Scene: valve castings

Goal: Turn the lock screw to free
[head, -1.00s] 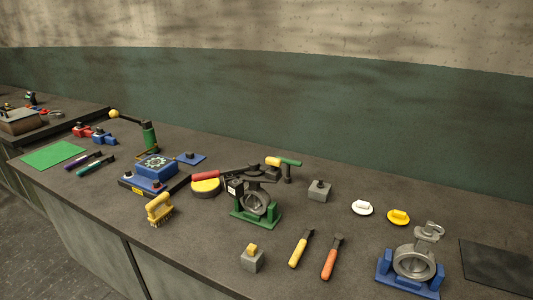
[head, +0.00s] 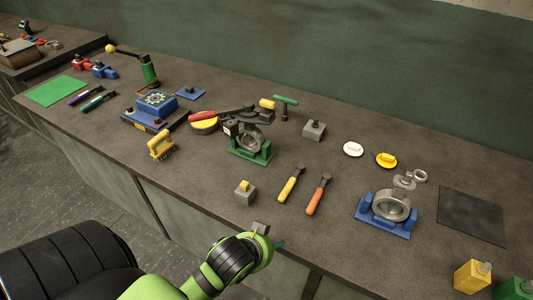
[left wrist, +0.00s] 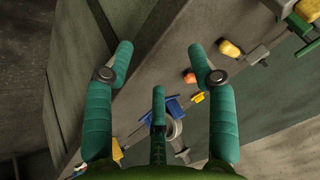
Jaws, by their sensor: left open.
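A grey valve casting (head: 250,138) stands in a green cradle (head: 252,155) at mid-bench, with dark arms and a red handle (head: 202,115) beside it. A second grey casting (head: 391,205) stands in a blue cradle (head: 383,222) to the right. A green T-handle (head: 286,100) stands upright behind the first. I cannot tell which part is the lock screw. My left gripper (head: 268,243) is at the bench's front edge, apart from both castings. In the left wrist view, its teal fingers (left wrist: 159,58) are spread and empty. The blue cradle (left wrist: 163,108) shows partly behind a finger. My right gripper is out of view.
Yellow-handled (head: 290,186) and orange-handled (head: 318,194) tools lie ahead of the left gripper. A grey block with a yellow top (head: 245,193) stands nearby. White (head: 353,149) and yellow (head: 386,160) discs lie behind. A dark mat (head: 470,217) is bare at right.

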